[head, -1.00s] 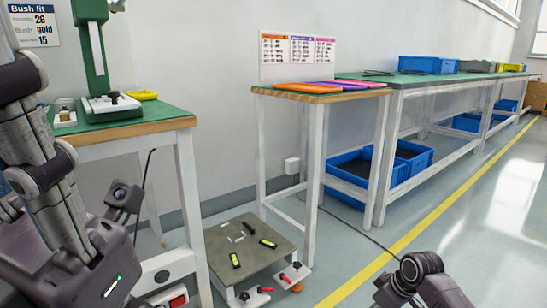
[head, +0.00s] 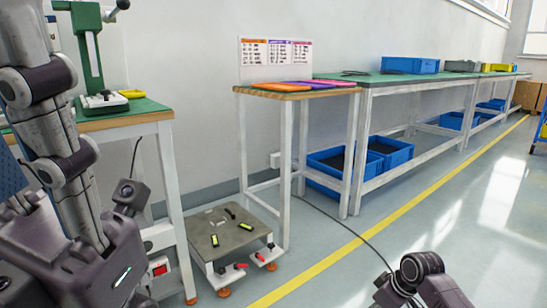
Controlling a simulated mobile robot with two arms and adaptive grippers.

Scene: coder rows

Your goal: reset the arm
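My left arm (head: 55,120) comes in at the left edge, folded and upright in front of the green-topped bench. My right arm (head: 425,280) shows only as a dark joint at the bottom right. Neither gripper's fingertips can be made out in the head view, so I cannot see whether they hold anything.
A green press (head: 90,60) stands on the left bench (head: 150,109). A low grey platform (head: 232,250) with small tools is on the floor. A small table (head: 262,93) holds coloured folders; blue bins (head: 335,158) sit under a long bench.

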